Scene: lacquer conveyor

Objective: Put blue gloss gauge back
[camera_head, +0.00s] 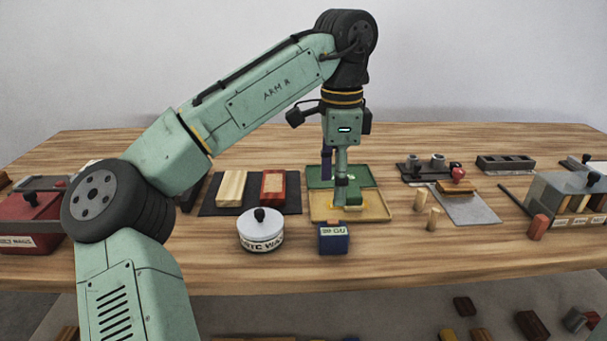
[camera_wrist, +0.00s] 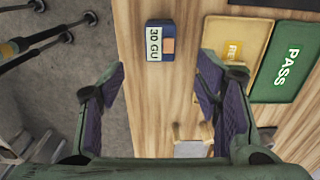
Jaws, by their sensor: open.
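The blue gloss gauge (camera_head: 333,238) is a small blue block with a pale label ending in "GU". It stands on the wooden table in front of the tan tray. In the wrist view the gauge (camera_wrist: 168,55) shows a "30 GU" label and an orange-brown patch, ahead of the gap between the fingers and apart from them. My gripper (camera_head: 340,197) points down over the tan tray area, behind the gauge. Its purple-padded fingers (camera_wrist: 163,75) are spread with nothing between them. The gauge's home place cannot be told from these frames.
A tan tray (camera_head: 378,213) with a yellow label and a green "PASS" tray (camera_head: 318,184) lie behind the gauge. A white lidded pot (camera_head: 261,234) stands close at its left. Two small wooden pegs (camera_head: 420,201) stand at the right. The table front right of the gauge is clear.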

